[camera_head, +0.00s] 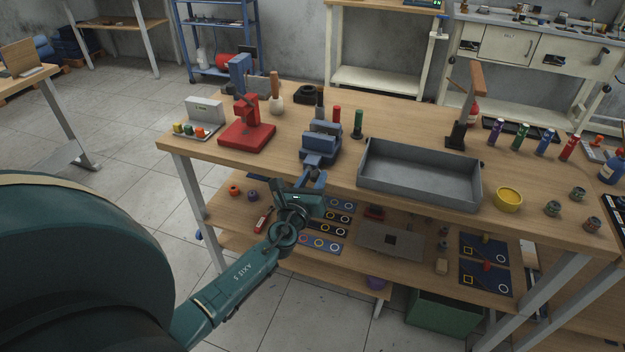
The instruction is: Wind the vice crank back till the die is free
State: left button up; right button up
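The blue-grey vice (321,143) stands at the front edge of the wooden workbench, left of the middle. My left gripper (314,182) is just in front of and below the vice, at the bench's front edge. The crank cannot be made out clearly there; the gripper and vice front overlap it. Whether the fingers are open or closed is too small to tell. A die between the jaws cannot be made out. My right gripper is not in view.
The workbench (400,122) holds a red press (248,130) on the left and a grey metal tray (419,176) right of the vice. Several coloured cylinders stand at the back right. A yellow bowl (508,199) sits near the front edge. A lower shelf carries mats and small parts.

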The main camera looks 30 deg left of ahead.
pick_arm(q)
grip_shut()
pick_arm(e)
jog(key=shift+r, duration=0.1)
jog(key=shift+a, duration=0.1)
pick_arm(q)
jog(key=shift+s+a+r+n+b, duration=0.2)
jog(key=shift+a+n+b, duration=0.5)
jog(key=shift+n, duration=1.9)
jog(key=shift+s+a+r+n+b, duration=0.2)
jog(key=shift+a+n, duration=0.9)
jog(key=shift+n, duration=1.5)
jog(key=shift+s+a+r+n+b, duration=0.2)
jog(key=shift+a+n+b, duration=0.55)
jog(key=shift+n, duration=1.85)
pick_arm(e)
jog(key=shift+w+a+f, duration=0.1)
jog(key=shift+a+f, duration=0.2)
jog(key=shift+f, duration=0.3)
pick_arm(q)
jog(key=shift+a+f, duration=0.1)
jog(key=shift+a, duration=0.1)
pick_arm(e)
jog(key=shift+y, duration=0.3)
pick_arm(q)
jog(key=shift+o, duration=0.8)
grip_release()
